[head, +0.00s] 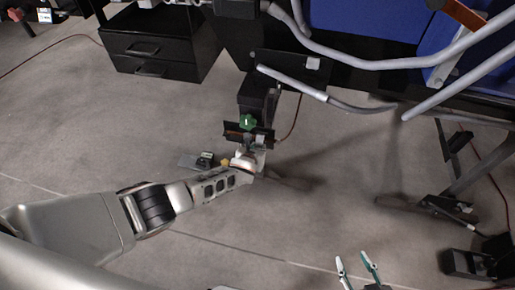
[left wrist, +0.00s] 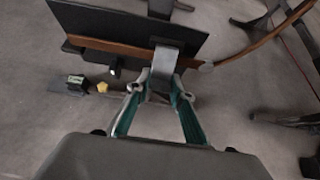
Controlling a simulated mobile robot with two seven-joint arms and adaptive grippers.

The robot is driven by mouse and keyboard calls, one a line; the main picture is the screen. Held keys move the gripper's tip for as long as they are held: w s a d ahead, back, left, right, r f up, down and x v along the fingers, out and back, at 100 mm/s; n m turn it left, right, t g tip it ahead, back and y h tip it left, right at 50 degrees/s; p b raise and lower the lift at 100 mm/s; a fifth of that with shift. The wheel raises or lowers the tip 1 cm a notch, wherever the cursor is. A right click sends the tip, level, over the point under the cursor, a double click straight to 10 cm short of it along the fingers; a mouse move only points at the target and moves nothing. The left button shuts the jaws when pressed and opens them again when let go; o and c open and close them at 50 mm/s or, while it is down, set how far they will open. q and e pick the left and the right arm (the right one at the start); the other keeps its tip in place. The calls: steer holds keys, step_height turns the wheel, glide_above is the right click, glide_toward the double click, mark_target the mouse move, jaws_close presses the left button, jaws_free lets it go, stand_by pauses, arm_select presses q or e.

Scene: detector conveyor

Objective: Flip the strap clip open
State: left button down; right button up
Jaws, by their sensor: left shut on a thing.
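The grey strap clip (left wrist: 166,62) stands out from a brown strap (left wrist: 110,48) that runs along a dark panel (left wrist: 130,22) in the left wrist view. My left gripper (left wrist: 158,88) has its fingers on both sides of the clip's lower end and is shut on it. In the head view my left gripper (head: 249,152) is in front of the dark panel (head: 240,132), and the wrist hides much of the clip. My right gripper (head: 358,266) is at the bottom, with its fingers apart and nothing between them, far from the strap.
A black drawer cabinet (head: 160,45) stands at upper left. Grey tubes (head: 380,64) cross the upper right.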

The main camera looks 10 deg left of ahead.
arm_select(q)
steer(key=c, duration=1.8)
jaws_free()
steer(key=shift+o, duration=0.2)
steer(key=shift+s, duration=0.1)
steer(key=v, duration=1.2)
